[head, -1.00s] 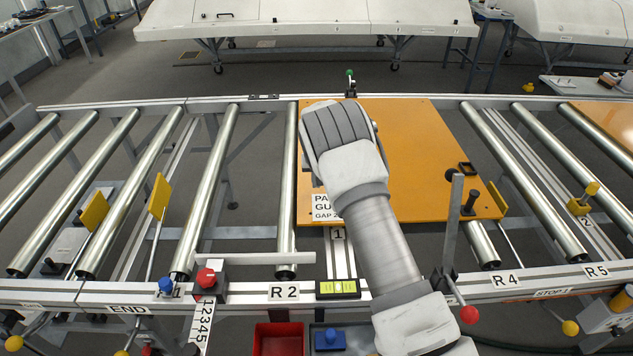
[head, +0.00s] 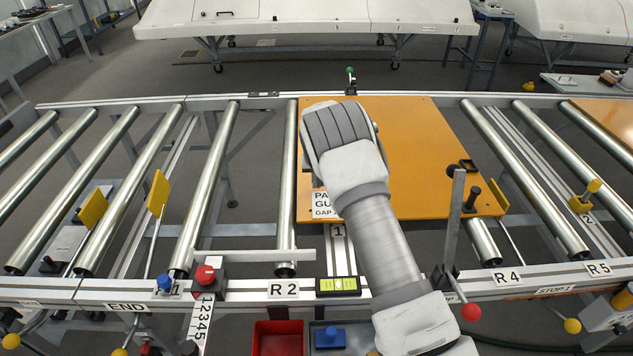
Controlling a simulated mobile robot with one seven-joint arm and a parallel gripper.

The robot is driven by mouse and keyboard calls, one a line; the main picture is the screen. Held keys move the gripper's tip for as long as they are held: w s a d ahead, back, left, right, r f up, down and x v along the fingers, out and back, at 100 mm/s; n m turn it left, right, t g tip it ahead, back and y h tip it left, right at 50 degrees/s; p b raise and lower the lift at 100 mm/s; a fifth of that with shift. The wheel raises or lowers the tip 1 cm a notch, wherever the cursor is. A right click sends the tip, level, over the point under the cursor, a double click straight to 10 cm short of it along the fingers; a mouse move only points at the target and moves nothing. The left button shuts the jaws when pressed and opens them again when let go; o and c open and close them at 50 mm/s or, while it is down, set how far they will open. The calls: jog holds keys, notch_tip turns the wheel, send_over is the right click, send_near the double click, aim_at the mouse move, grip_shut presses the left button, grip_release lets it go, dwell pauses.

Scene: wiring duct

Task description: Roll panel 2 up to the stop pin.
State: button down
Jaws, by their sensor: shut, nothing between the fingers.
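An orange panel (head: 425,150) lies flat across the rollers in the middle of the head view. A second orange panel (head: 612,112) shows only in part at the right edge. No number is readable on either, so I cannot tell which is panel 2. A label reading STOP 1 (head: 553,291) is on the front rail at the right. A yellow plate (head: 500,196) stands beside the middle panel's right front corner; I cannot tell whether they touch. My arm reaches over the middle panel and covers part of its left side. My gripper's fingers are hidden.
Bare metal rollers (head: 208,185) lie left of the middle panel, with two yellow plates (head: 158,193) standing among them. An upright grey bar (head: 455,220) stands right of my arm at the front rail. A red bin (head: 279,338) is below the rail.

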aim_at(421, 189)
jog(key=shift+f+b, duration=0.5)
jog(key=shift+f, duration=0.2)
jog(key=shift+d+f, duration=0.1)
jog(key=shift+d, duration=1.05)
jog(key=shift+s+d+f+b, duration=0.15)
jog(key=shift+d+b, duration=0.7)
jog(key=shift+d, duration=3.05)
jog(key=shift+s+d+f+b, duration=0.1)
jog(key=shift+d+b, duration=0.75)
jog(key=shift+d, duration=3.05)
jog(key=shift+d+r+b, duration=0.1)
jog(key=shift+d+b, duration=0.75)
jog(key=shift+d, duration=6.7)
jog(key=shift+w+r+p, duration=0.15)
jog(key=shift+r+p, duration=0.8)
jog(key=shift+r, duration=0.95)
jog(key=shift+w+r+p, duration=0.15)
jog(key=shift+r+p, duration=0.75)
jog(key=shift+r, duration=1)
jog(key=shift+r, duration=0.1)
